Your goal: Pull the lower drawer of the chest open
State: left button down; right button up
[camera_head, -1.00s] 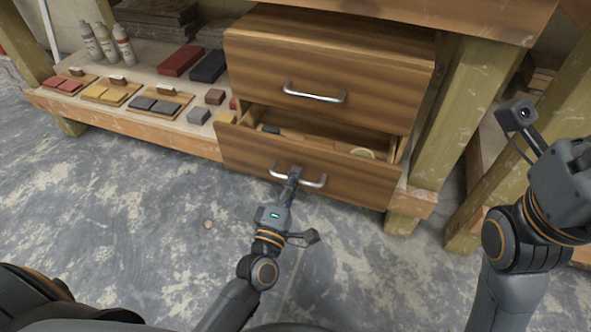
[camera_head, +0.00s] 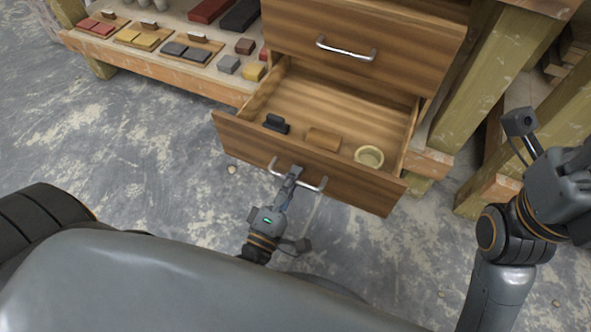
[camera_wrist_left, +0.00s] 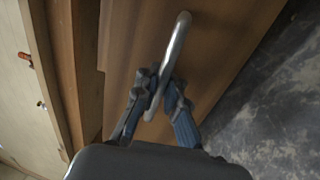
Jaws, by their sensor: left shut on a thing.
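The wooden chest stands on the low shelf, with its upper drawer (camera_head: 362,38) shut. The lower drawer (camera_head: 315,166) is pulled well out and its inside shows. It holds a black object (camera_head: 276,124), a brown block (camera_head: 322,139) and a pale round ring-like dish (camera_head: 369,156). My left gripper (camera_head: 292,176) is shut on the metal handle (camera_head: 314,185) of the lower drawer. In the left wrist view the fingers (camera_wrist_left: 158,98) close around the bar handle (camera_wrist_left: 178,42). My right arm is at the right edge; its gripper's fingers are not visible.
Left of the chest, the low shelf (camera_head: 160,68) carries red, yellow and grey sample blocks. A thick wooden post (camera_head: 478,75) stands right of the chest. The grey floor (camera_head: 130,145) in front is clear.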

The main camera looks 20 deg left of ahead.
pick_arm(q)
jog(key=shift+d+f, duration=0.1)
jog(key=shift+f, duration=0.05)
jog(key=c, duration=1.7)
grip_release()
jog(key=s, duration=0.4)
jog(key=s+f, duration=0.1)
jog(key=s, duration=0.3)
jog(key=s+f, duration=0.1)
jog(key=s, duration=0.3)
jog(key=shift+a, duration=0.25)
jog(key=shift+w, duration=0.1)
